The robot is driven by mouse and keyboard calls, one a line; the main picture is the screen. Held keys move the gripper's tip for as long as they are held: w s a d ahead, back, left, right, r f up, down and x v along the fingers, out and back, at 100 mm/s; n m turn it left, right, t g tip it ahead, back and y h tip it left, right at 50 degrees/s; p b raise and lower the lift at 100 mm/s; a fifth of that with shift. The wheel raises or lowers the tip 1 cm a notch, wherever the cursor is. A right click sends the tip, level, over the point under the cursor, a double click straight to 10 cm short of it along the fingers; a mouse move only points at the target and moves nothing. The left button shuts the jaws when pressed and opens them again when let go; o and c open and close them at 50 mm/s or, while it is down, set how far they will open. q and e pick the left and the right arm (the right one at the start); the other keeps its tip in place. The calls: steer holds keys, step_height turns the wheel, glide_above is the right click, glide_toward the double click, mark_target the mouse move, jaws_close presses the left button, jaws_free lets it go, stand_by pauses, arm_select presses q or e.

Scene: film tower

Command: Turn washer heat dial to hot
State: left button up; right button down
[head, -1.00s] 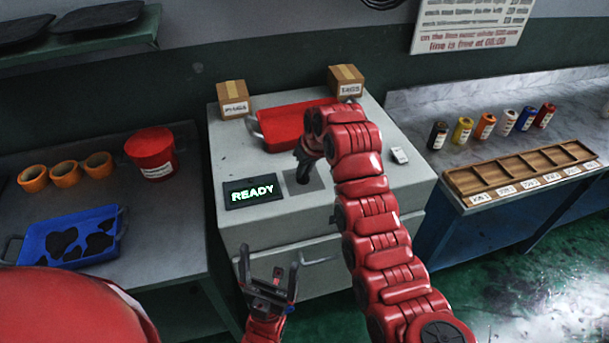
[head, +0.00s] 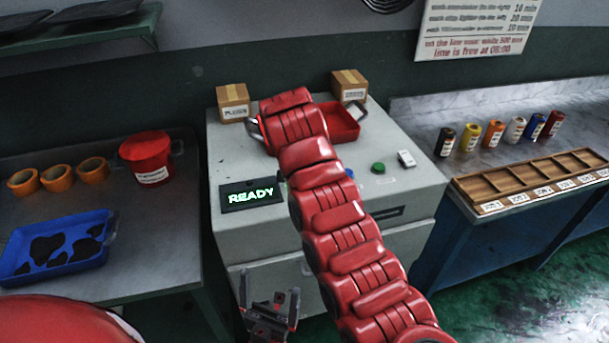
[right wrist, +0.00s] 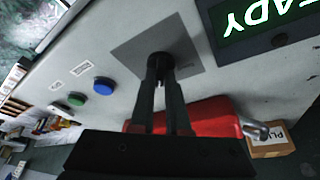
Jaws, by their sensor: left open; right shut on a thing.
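The washer is a grey cabinet (head: 232,151) with a lit READY display (head: 251,194), also large in the right wrist view (right wrist: 258,20). In the right wrist view a dark round dial (right wrist: 158,62) stands on a grey square plate (right wrist: 128,50). My right gripper (right wrist: 163,80) is shut on this dial, its fingers side by side. In the head view my red right arm hides the dial and right gripper. No heat marks are readable around the dial. My left gripper (head: 269,303) is open and empty in front of the cabinet.
A green button (head: 378,168) and a blue button (right wrist: 103,85) sit near the dial. A red tray (head: 343,124) and two cardboard boxes (head: 233,98) (head: 349,84) are on the cabinet's back. Side benches hold a blue tray (head: 88,256) and a wooden rack (head: 485,187).

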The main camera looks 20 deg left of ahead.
steer(key=shift+m, duration=0.7)
steer(key=shift+m+h, duration=0.3)
steer(key=shift+h, duration=0.1)
steer(key=c, duration=0.9)
jaws_free()
steer(key=p+v, duration=0.2)
steer(key=v, duration=1.5)
steer(key=shift+r, duration=0.2)
